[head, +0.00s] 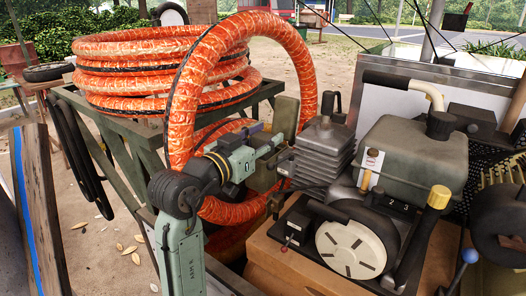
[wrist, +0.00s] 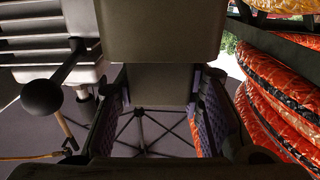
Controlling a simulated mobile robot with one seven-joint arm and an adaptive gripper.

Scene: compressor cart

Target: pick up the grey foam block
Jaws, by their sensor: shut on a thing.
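My gripper (head: 268,146) is shut on the grey foam block (head: 286,115), which looks olive-grey in the head view. The block stands roughly upright at the fingers, and the fingers hide part of it. In the wrist view the grey block (wrist: 160,85) lies between the two purple-padded fingers. A broad grey face fills the top middle of that view, close to the camera. I cannot tell whether the block touches anything below it.
A coiled orange hose (head: 160,45) lies on the cart frame at left, and a loop arches around my gripper. A finned compressor part (head: 323,150) stands close at right. A grey tank (head: 415,155) and a pale wheel (head: 355,248) stand further right.

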